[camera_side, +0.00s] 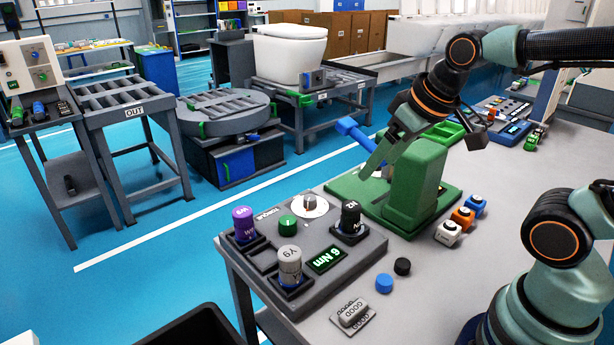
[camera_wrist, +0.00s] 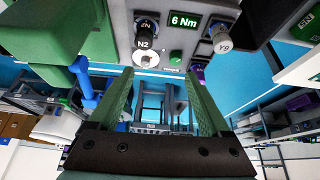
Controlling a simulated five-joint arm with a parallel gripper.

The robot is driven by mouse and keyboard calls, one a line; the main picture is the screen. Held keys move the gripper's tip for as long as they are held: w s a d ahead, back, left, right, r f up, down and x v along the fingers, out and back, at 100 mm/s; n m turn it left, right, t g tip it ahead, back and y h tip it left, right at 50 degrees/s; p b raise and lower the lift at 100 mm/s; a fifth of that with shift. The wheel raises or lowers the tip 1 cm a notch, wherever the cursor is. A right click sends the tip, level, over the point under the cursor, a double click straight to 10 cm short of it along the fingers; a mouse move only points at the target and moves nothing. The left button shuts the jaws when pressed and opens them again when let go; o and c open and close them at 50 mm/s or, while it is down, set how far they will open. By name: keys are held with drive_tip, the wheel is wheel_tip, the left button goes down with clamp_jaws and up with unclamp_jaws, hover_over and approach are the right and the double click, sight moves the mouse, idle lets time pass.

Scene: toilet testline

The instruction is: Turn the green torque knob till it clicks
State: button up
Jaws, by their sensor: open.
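The green knob (camera_side: 288,225) is a short round cap on the grey torque panel (camera_side: 262,211), between a purple cylinder and a white dial with a grey pointer (camera_side: 310,206). In the wrist view the green knob (camera_wrist: 176,57) shows beside the white dial (camera_wrist: 146,57), ahead of the finger line. The panel display (camera_side: 326,259) reads 6 Nm. My gripper (camera_side: 370,172) is open and empty, behind and right of the panel in the side view. Its two green fingers (camera_wrist: 158,74) stand wide apart in the wrist view, apart from the knob. The green fixture partly hides the fingers in the side view.
A tall green fixture (camera_side: 418,185) stands right of the panel. Purple (camera_side: 243,226), grey (camera_side: 290,265) and black (camera_side: 350,217) cylinders stand on the panel. Blue (camera_side: 384,283) and black (camera_side: 402,266) caps and a GOOD stamp (camera_side: 352,313) lie on the table in front.

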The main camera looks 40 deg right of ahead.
drive_tip(key=w+a+f+n, duration=0.1)
drive_tip(key=w+a+f, duration=0.15)
drive_tip(key=w, duration=0.55)
drive_tip(key=n+g, duration=0.1)
approach(288, 220)
drive_tip(key=shift+y, duration=0.3)
drive_tip(key=x, duration=0.8)
drive_tip(key=shift+w+d+f, duration=0.15)
drive_tip(key=shift+d+f, duration=0.1)
clamp_jaws()
